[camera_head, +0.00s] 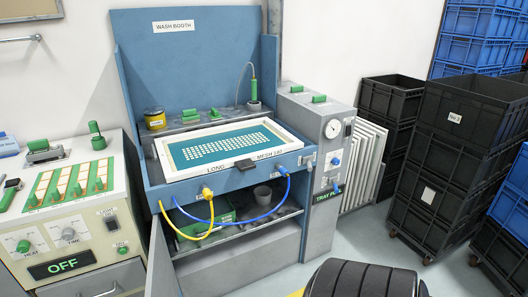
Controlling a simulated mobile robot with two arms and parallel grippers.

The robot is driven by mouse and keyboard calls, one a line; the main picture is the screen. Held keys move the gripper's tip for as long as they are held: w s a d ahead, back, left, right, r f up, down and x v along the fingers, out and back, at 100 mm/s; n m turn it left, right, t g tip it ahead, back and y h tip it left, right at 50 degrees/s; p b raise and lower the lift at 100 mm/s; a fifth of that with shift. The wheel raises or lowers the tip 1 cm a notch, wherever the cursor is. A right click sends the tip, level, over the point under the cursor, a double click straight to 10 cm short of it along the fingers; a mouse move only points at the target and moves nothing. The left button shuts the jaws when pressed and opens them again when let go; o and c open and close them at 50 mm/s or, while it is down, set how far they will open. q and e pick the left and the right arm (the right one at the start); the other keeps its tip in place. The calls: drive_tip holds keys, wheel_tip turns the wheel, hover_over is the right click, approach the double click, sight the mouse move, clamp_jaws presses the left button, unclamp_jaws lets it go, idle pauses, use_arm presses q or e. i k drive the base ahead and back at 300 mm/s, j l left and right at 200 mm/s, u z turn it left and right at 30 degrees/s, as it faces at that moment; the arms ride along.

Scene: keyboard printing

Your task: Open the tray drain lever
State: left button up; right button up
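The blue wash booth (130,65) stands in the middle of the camera_head view. A white-framed screen (163,160) with a keyboard pattern lies on its tray. A grey cabinet (290,104) is joined to its right side, with a round gauge and a blue handle (335,162). A smaller blue lever (336,188) sits lower, near a green label starting "TRAY"; the rest is too small to read surely. I cannot tell which handle is the drain lever or its position. Neither gripper is in view.
A yellow hose (184,238) and a blue hose (240,219) hang before the booth's lower shelf. A control bench (100,225) reading "OFF" stands left. Stacked black crates (455,135) stand right. A black ribbed form (365,281) is at the bottom. Floor shows between booth and crates.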

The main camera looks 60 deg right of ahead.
sight(309, 163)
drive_tip(key=l+u, duration=0.45)
drive_tip(key=l, duration=0.7)
drive_tip(key=l+z, duration=0.1)
drive_tip(key=z, duration=0.25)
drive_tip(key=l+z, duration=0.1)
drive_tip(key=z, duration=0.25)
drive_tip(key=i+z, duration=0.1)
drive_tip(key=z, duration=0.3)
